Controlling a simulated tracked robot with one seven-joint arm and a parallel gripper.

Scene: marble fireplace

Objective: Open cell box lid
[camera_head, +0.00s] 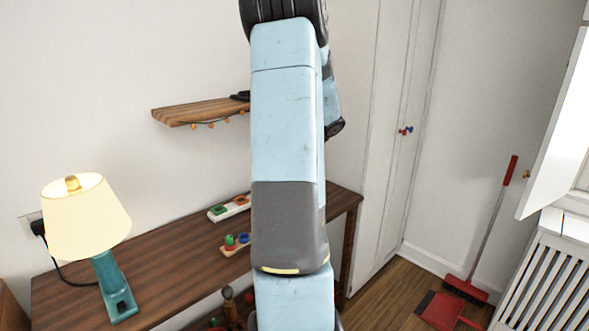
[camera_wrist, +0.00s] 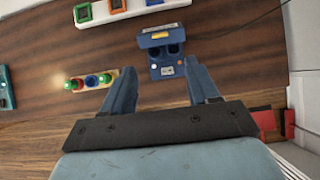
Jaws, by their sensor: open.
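In the wrist view, a small blue box (camera_wrist: 168,58), which looks like the cell box, stands on the wooden table. Its upper part is a blue flap-like piece (camera_wrist: 154,40) with a yellow strip. Two dark round openings show below that piece, and a pale label with small marks is on the near face. I cannot tell how far the lid stands open. My gripper (camera_wrist: 160,70) is open, its two blue fingers apart, with the box between and just beyond the tips. No contact shows. In the head view my arm hides the box and gripper.
A board with coloured knobs (camera_wrist: 91,81) lies left of my gripper. A white strip with coloured square frames (camera_wrist: 118,6) lies at the back. In the head view, a lamp (camera_head: 85,225) stands at the table's left, below a wall shelf (camera_head: 200,110).

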